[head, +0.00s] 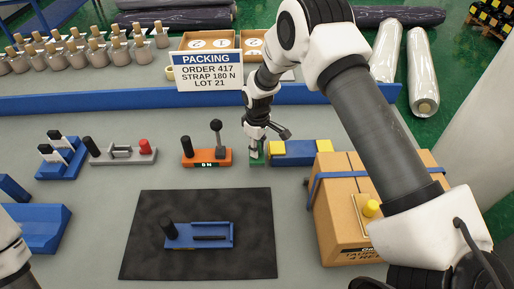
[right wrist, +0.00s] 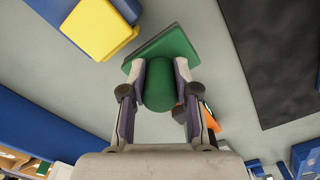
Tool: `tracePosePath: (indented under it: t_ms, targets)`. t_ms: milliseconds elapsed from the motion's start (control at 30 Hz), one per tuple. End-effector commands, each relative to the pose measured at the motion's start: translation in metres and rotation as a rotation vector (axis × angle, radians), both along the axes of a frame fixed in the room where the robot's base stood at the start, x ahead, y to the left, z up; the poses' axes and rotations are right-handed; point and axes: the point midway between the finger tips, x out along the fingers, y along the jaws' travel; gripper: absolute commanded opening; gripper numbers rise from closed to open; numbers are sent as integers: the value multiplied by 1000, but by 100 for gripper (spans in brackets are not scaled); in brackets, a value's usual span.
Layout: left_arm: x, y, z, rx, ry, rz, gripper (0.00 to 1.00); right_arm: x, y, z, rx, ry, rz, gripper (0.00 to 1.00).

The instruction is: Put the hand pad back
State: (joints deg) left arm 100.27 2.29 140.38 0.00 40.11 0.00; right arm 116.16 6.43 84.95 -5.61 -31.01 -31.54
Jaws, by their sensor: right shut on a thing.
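The hand pad (right wrist: 172,80) looks like a green flat plate with a thick round green grip. In the right wrist view my right gripper (right wrist: 167,82) is shut on the grip, one finger on each side. In the head view the right gripper (head: 256,146) points down over the table, left of a blue block with yellow ends (head: 300,152). The green pad (head: 257,160) shows only in part there, under the fingers. I cannot tell whether it touches the table. My left gripper is not in view.
An orange fixture (head: 206,157) with a lever stands left of the pad. A strapped cardboard box (head: 345,225) stands at the right. A black mat (head: 150,255) with a blue tool (head: 205,235) lies in front. A blue rail (head: 120,101) and packing sign (head: 208,72) are behind.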

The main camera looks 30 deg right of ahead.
Motion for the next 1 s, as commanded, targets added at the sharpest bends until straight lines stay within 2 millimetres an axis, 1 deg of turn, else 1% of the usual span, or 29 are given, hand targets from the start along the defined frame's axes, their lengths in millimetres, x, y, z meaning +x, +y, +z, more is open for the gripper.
tracePosePath:
  t_ms: [33,133,300,400,567,667,700,733,767,1000]
  targets:
    - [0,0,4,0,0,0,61,6,-3,1,0,-1,-1,0]
    - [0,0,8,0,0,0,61,12,-5,-3,0,2,-1,0]
    - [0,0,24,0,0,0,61,12,-4,-29,1,3,-1,0]
    - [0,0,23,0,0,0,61,12,-4,-36,0,0,-1,0]
    - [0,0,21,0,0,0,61,12,-4,-37,0,0,-1,0]
    - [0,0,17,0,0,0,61,12,-4,-41,1,1,-1,0]
    - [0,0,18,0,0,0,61,12,-4,-40,1,1,-1,37]
    - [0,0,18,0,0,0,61,12,-4,-40,1,1,-1,48]
    - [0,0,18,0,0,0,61,12,-4,-40,1,1,-1,55]
    - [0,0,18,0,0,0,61,12,-4,-40,1,1,-1,55]
